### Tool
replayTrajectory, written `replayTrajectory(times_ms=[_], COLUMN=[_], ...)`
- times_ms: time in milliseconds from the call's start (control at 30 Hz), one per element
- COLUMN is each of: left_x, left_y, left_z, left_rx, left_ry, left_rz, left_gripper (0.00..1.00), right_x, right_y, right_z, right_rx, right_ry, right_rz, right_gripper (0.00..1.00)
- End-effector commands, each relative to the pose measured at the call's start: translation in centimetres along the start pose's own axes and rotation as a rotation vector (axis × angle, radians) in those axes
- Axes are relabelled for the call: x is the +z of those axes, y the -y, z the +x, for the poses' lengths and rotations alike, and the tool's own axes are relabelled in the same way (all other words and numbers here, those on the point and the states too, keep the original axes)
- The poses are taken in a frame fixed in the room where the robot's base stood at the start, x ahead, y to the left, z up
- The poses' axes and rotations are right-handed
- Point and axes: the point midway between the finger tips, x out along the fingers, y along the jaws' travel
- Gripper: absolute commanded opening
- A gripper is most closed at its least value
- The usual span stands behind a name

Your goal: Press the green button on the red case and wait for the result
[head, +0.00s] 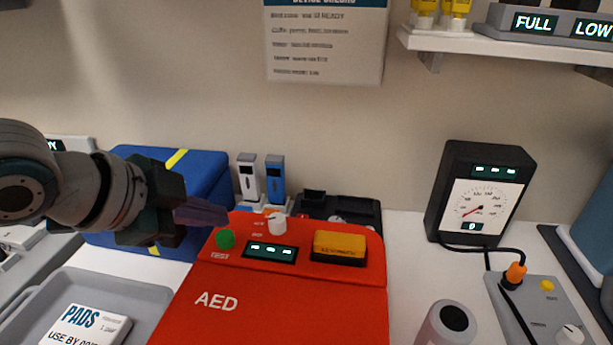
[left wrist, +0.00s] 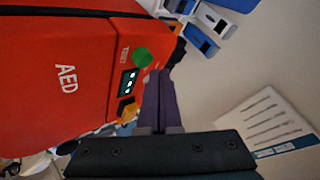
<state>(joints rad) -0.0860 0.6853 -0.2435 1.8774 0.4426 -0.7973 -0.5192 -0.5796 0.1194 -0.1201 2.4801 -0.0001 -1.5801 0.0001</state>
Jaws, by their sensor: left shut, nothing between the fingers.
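The red case (head: 245,295), marked AED, lies on the white table in the middle of the head view. The green button (head: 225,239) is at its upper left, above the word TEST. A small dark display (head: 270,252) beside it shows dashes or marks too small to read. My left gripper (head: 226,216) is shut and empty, its fingertips near the green button, just behind it in the picture. In the left wrist view the green button (left wrist: 140,57) is just left of the shut fingers (left wrist: 165,76); contact cannot be made out. My right gripper is not in view.
A white knob (head: 277,224) and a yellow block (head: 340,245) are also on the case. A blue box (head: 205,180) stands behind my left arm. A grey tray (head: 150,290) with a PADS pack (head: 85,328) is at left. A black gauge (head: 478,195) stands at right.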

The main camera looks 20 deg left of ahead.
Motion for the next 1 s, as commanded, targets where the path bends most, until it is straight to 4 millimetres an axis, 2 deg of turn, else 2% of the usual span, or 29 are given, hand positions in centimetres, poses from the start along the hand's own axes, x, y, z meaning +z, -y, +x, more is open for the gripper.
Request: replayTrajectory(times_ms=[1000], left_x=[0.46], left_y=[-0.48], left_z=[0.65], left_rx=[0.000], left_ry=[0.000], left_rz=[0.000], left_gripper=[0.00], right_x=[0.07], right_y=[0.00], right_z=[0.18], right_rx=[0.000], right_ry=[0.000], right_rz=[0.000], right_gripper=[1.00])
